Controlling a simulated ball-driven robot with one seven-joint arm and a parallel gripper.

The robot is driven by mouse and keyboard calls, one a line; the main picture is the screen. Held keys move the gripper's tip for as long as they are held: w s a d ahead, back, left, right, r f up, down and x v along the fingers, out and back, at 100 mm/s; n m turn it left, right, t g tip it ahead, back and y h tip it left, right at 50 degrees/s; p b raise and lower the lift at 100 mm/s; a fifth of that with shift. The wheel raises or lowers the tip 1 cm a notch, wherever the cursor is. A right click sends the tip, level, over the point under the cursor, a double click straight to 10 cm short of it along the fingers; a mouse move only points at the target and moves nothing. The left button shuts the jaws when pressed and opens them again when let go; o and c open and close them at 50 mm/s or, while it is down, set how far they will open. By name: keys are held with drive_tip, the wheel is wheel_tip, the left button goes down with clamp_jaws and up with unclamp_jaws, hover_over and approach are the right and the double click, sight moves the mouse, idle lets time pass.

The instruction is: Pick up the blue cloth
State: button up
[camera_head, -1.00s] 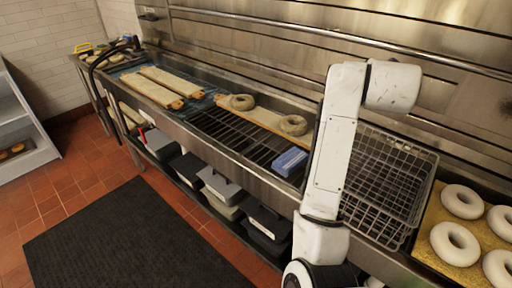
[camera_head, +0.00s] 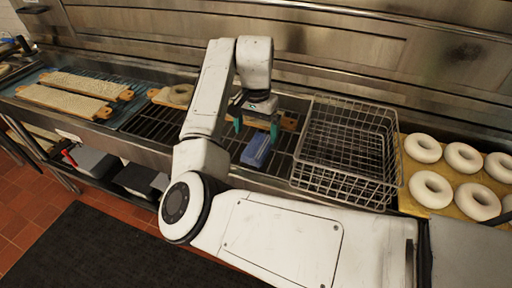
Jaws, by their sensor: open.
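The blue cloth (camera_head: 257,150) is a folded, block-like bundle lying on the dark slatted rack near the counter's front edge, left of the wire basket. My gripper (camera_head: 256,127) is open, with its green-tipped fingers pointing down. In the picture it sits just above and behind the cloth, with one finger towards each side. I cannot tell from this view whether the fingers touch the cloth. Nothing is between the fingers that I can make out.
A wire basket (camera_head: 345,152) stands close to the right of the cloth. A tray of white bagels (camera_head: 453,192) lies farther right. More boards (camera_head: 63,102) lie at left. A steel wall rises behind.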

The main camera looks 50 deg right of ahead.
sight(258, 145)
drive_tip(key=shift+s+d+f+p, duration=0.15)
drive_tip(key=shift+f+p, duration=0.1)
drive_tip(key=shift+f, duration=1.15)
drive_tip(key=shift+s+f+p, duration=0.1)
drive_tip(key=shift+f+p, duration=0.15)
drive_tip(key=shift+f, duration=1.15)
drive_tip(key=c, duration=1.1)
drive_tip(key=shift+c, duration=0.2)
wheel_tip(258, 145, up, 10)
drive_tip(key=b, duration=0.1)
